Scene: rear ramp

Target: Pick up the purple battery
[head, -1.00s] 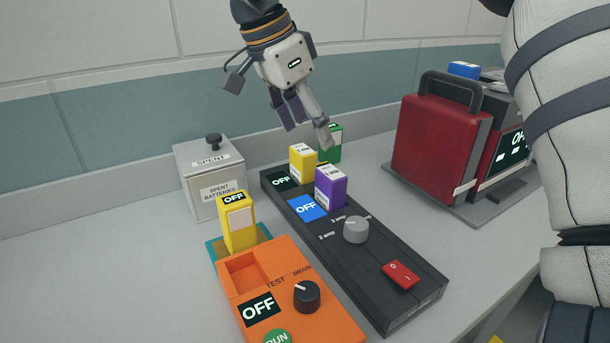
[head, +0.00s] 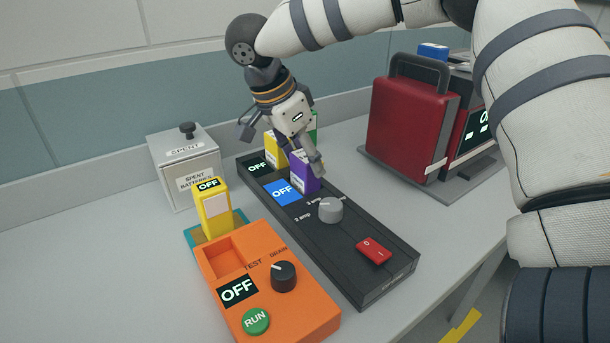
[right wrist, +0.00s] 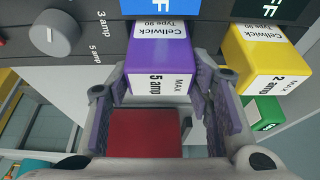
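The purple battery (head: 303,184) stands upright in a slot of the black charger (head: 385,278), beside a blue OFF display. In the right wrist view the purple battery (right wrist: 158,68) shows a label reading 5 amp. My right gripper (head: 300,164) is lowered over it from above. In the right wrist view the fingers of my right gripper (right wrist: 163,98) are spread on both sides of the battery. A narrow gap seems to remain, and contact cannot be made out. My left gripper is not in view.
An orange tester (head: 310,318) with another yellow battery (head: 213,215) is in front left. A spent-batteries box (head: 190,178) and a red case (head: 408,125) stand farther back.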

